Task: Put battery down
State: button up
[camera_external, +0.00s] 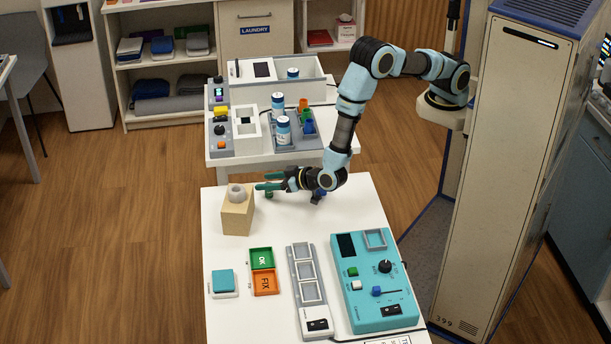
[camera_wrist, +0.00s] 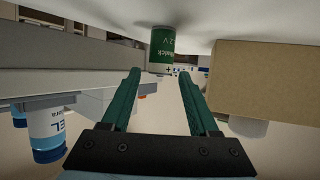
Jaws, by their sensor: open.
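A small green battery (camera_wrist: 161,48) stands on the white table (camera_external: 225,264). The wrist view is upside down, so the table is at the top and the battery appears to hang from it. Its label reads partly "12V". In the external view the battery (camera_external: 268,194) is small and partly hidden by my gripper (camera_external: 262,181). My gripper also shows in the wrist view (camera_wrist: 160,75). Its two green fingers are open and apart, with the battery just beyond and between the tips. No clear contact shows.
Behind is a second table with blue-white bottles (camera_external: 283,131) and trays. A teal control panel (camera_external: 372,270) and a three-slot grey strip (camera_external: 309,291) lie in front.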

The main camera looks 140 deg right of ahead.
jog(key=b+v, duration=0.1)
jog(key=v, duration=0.8)
jog(key=shift+a+r+b, duration=0.1)
jog(key=shift+b, duration=0.3)
jog(key=w+a+r+n+t+y, duration=0.1)
jog(key=a+r+n+t+y, duration=0.25)
jog(key=a, duration=0.25)
jog(key=w+a+r+n+t+y, duration=0.1)
jog(key=a+r+n+t+y, duration=0.15)
jog(key=a+n+y, duration=0.35)
jog(key=s+a+r+n+g+y, duration=0.1)
jog(key=s+a+n+g, duration=0.1)
jog(key=s, duration=1)
jog(key=s+a+r+n+g+y, duration=0.1)
jog(key=s+a+g, duration=0.4)
jog(key=s, duration=0.7)
jog(key=shift+a+r+n+y, duration=0.35)
jog(key=shift+a+n+y, duration=0.35)
jog(key=shift+n, duration=0.35)
